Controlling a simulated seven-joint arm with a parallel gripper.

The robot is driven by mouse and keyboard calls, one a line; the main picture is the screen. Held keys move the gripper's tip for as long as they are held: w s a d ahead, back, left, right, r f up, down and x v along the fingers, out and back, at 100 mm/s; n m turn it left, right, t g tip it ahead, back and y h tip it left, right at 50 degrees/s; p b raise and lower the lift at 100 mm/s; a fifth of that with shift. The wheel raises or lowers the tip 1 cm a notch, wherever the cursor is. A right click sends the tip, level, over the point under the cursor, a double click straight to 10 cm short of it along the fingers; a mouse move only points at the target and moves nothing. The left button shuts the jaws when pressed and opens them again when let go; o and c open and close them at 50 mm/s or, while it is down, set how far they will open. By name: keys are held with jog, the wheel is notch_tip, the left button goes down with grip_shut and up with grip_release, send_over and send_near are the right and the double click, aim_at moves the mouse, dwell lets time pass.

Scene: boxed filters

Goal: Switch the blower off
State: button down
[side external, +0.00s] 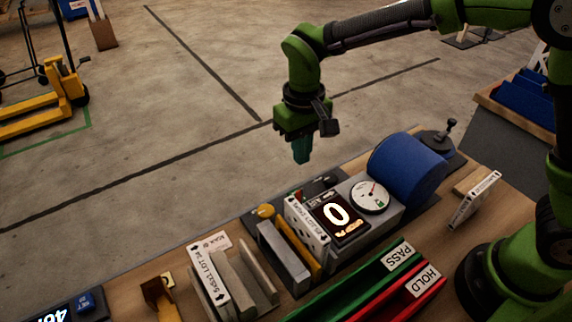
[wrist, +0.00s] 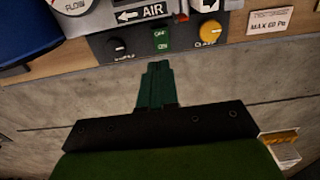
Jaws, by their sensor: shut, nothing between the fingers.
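In the wrist view a dark control panel carries a small green switch (wrist: 161,40) marked OFF and ON, between a black knob (wrist: 117,45) and a yellow knob (wrist: 210,30). Which way the switch is set I cannot tell. My gripper (side external: 301,158) is shut and empty, pointing down above the back edge of the bench. In the wrist view its fingertips (wrist: 157,66) appear just below the switch, apart from it.
A boxed filter (side external: 307,219) stands upright in the unit beside a grey block and a yellow bar. Another filter (side external: 474,200) leans at right. Green PASS (side external: 365,279) and red HOLD (side external: 405,298) slots lie in front. Behind the bench is open floor.

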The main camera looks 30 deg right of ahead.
aim_at(295, 192)
jog(key=shift+r, duration=1.65)
jog(key=shift+w, duration=0.1)
jog(key=shift+w+a, duration=0.1)
jog(key=shift+w, duration=0.6)
notch_tip(295, 192, down, 14)
jog(key=shift+f, duration=0.25)
